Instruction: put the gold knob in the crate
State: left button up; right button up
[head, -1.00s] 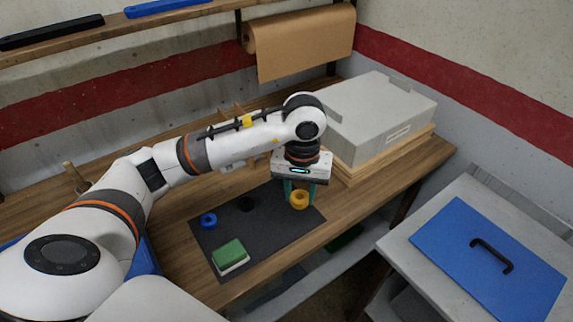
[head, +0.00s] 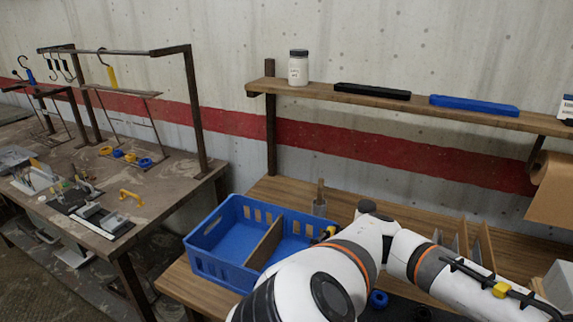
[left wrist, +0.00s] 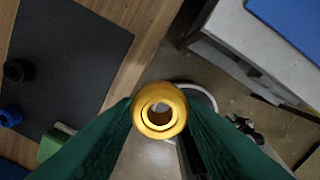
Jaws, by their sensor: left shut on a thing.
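The gold knob (left wrist: 160,108) is a ring-like piece with a hole through it, seen in the left wrist view. My left gripper (left wrist: 161,113) is shut on it, with one green finger on each side. Below it the left wrist view shows the bench edge and the floor. The blue crate (head: 216,272) stands on the bench in the head view, left of my left arm. A wooden divider (head: 265,245) splits it into two compartments. My arm hides its right front part. The left gripper is outside the head view, and my right gripper shows in neither view.
A dark mat (left wrist: 75,50) holds a black knob (left wrist: 18,71), a blue ring (left wrist: 10,116) and a green block (left wrist: 52,144). A shelf (head: 400,104) runs above the bench.

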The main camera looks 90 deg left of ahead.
aim_at(239, 253)
jog(key=j+u, duration=0.15)
jog(key=u, duration=2.55)
jog(key=i, duration=0.4)
